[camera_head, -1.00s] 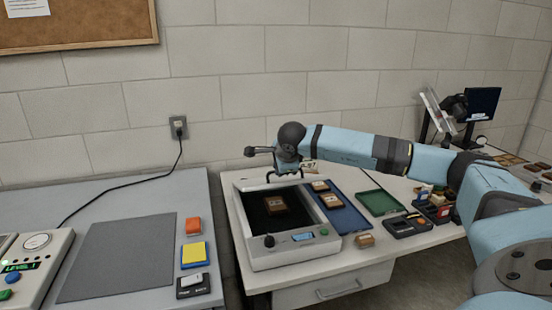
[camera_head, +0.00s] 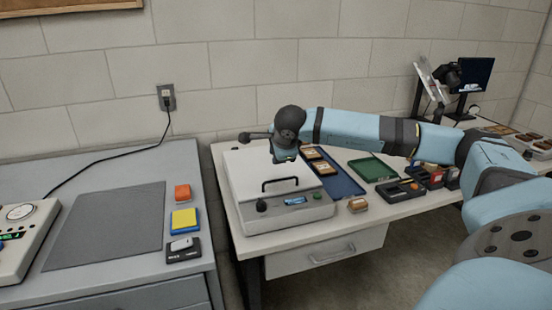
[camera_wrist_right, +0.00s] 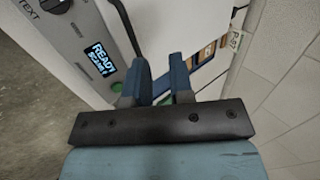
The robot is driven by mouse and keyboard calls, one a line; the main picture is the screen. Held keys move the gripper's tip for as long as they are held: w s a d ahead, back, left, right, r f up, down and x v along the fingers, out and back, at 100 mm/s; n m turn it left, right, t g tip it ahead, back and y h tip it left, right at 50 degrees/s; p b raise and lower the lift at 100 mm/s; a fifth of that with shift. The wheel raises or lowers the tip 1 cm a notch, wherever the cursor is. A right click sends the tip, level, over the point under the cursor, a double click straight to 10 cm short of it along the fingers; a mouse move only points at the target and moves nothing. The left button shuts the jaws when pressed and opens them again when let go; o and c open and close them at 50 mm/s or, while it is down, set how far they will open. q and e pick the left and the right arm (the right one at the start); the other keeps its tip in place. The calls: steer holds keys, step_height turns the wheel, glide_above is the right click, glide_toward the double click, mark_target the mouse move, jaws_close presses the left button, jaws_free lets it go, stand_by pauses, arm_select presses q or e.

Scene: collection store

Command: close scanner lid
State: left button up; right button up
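The flatbed scanner (camera_head: 300,216) stands on the white table. Its white lid (camera_head: 250,175) lies down flat over the bed, with a black bar handle (camera_head: 280,185) near its front edge. The handle also shows in the wrist view (camera_wrist_right: 126,30), beside the lit display (camera_wrist_right: 100,60). My right gripper (camera_head: 285,157) hangs above the lid, behind the handle. In the wrist view its two fingers (camera_wrist_right: 158,82) are apart with nothing between them, and the handle is clear of them. The brown block that lay on the bed is hidden under the lid. My left gripper is not in view.
A blue tray (camera_head: 342,183) with brown blocks lies right of the scanner, then a green tray (camera_head: 373,168) and a black device (camera_head: 401,191). A small tan block (camera_head: 357,205) sits in front. A grey desk (camera_head: 190,280) with a mat (camera_head: 110,225) stands left, across a gap.

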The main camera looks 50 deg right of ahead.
steer(key=p+v, duration=0.1)
steer(key=v, duration=0.9)
steer(key=shift+s+r, duration=0.2)
steer(key=shift+r, duration=0.05)
steer(key=shift+a, duration=0.1)
